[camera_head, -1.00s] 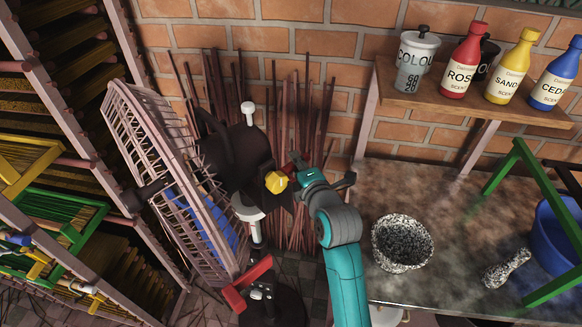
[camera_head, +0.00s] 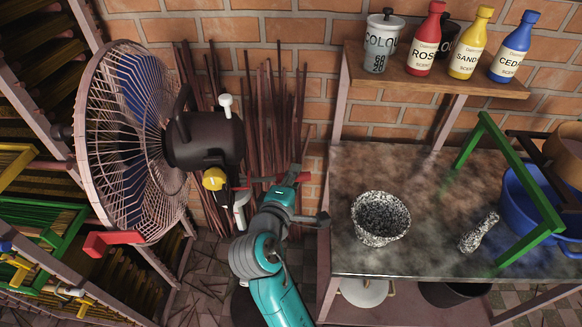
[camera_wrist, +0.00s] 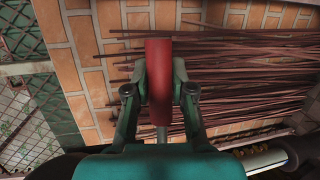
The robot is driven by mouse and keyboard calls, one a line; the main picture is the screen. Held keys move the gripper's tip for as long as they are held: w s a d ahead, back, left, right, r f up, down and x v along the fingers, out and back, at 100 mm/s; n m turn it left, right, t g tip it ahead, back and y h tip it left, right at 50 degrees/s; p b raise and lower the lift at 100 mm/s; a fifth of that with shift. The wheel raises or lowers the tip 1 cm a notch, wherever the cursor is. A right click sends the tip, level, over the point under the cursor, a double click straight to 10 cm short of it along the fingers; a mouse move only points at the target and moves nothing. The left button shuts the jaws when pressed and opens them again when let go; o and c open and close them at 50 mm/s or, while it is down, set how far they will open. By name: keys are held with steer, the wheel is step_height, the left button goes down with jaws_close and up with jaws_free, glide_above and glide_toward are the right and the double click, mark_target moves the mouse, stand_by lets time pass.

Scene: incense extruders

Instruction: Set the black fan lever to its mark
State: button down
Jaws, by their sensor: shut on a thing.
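The fan stands at left in the head view, with a pale wire grille (camera_head: 125,150) and a dark motor housing (camera_head: 205,138). My teal gripper (camera_head: 294,180) is right of the yellow knob.
Thin brown sticks (camera_head: 265,125) lean on the brick wall behind. At right are a table (camera_head: 345,165) with a speckled bowl (camera_head: 380,218) and a shelf (camera_head: 400,85) of bottles.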

steer(key=shift+s+m+g+h, duration=0.5)
steer(key=shift+s+m+h, duration=0.5)
steer(key=shift+s+h, duration=0.35)
steer(key=shift+f, duration=0.1)
steer(key=c, duration=1)
jaws_free()
steer(key=v, duration=1.2)
